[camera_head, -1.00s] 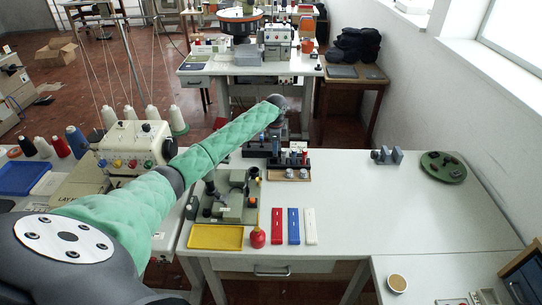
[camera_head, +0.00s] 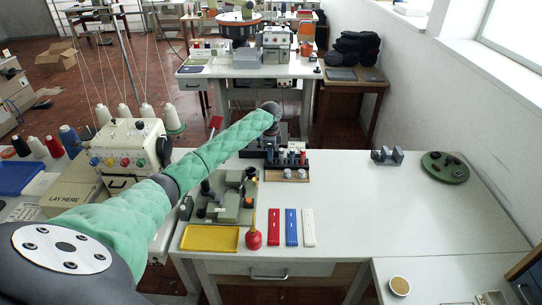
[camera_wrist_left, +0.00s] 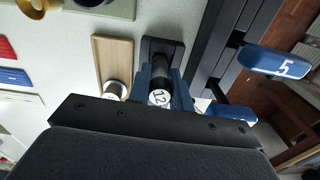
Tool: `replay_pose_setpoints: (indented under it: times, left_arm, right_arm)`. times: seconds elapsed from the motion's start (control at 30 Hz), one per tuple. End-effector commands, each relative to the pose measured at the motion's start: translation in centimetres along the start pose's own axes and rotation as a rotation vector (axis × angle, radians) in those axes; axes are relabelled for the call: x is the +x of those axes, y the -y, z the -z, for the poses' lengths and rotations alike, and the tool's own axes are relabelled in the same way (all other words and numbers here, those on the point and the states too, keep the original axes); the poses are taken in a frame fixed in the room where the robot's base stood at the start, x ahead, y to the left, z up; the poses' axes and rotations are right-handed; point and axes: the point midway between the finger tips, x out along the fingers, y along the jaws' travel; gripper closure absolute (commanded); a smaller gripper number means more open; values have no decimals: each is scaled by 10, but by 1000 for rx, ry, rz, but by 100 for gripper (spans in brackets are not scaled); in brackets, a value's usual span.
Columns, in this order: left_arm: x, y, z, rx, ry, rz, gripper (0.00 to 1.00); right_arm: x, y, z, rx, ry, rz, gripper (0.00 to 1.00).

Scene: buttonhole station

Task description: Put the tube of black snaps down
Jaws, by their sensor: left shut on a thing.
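My left gripper (camera_wrist_left: 163,88) has its two blue fingers shut on a dark tube with a white lid marked 12 (camera_wrist_left: 158,97), in the left wrist view. Which snaps the tube contains cannot be seen. The tube is over a dark square holder (camera_wrist_left: 162,45); whether it touches the bottom is hidden. In the head view my left arm reaches to the black rack (camera_head: 270,164) at the table's far left, and its wrist hides most of the gripper. My right gripper is not in view.
A wooden block with a silver-capped piece (camera_wrist_left: 114,90) is next to the holder. The table's middle (camera_head: 370,210) is clear.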

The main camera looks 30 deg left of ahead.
Motion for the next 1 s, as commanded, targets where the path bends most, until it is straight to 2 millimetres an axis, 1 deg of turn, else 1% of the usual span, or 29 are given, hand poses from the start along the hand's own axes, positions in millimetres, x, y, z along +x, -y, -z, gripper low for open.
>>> replay_pose_setpoints:
  times: [0.37, 0.4, 0.5, 0.83, 0.97, 1.0]
  left_arm:
    - [2, 0, 0, 0, 0, 0, 100]
    - [3, 0, 0, 0, 0, 0, 75]
    - [2, 0, 0, 0, 0, 0, 57]
    - [0, 0, 0, 0, 0, 1, 57]
    - [-10, 1, 0, 1, -1, 2, 57]
    - [-15, 1, 0, 1, -1, 2, 57]
  right_arm:
    - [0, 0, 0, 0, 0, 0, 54]
    - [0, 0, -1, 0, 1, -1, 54]
    - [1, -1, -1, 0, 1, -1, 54]
    - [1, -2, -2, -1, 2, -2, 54]
    - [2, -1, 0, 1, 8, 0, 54]
    - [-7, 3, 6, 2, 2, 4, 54]
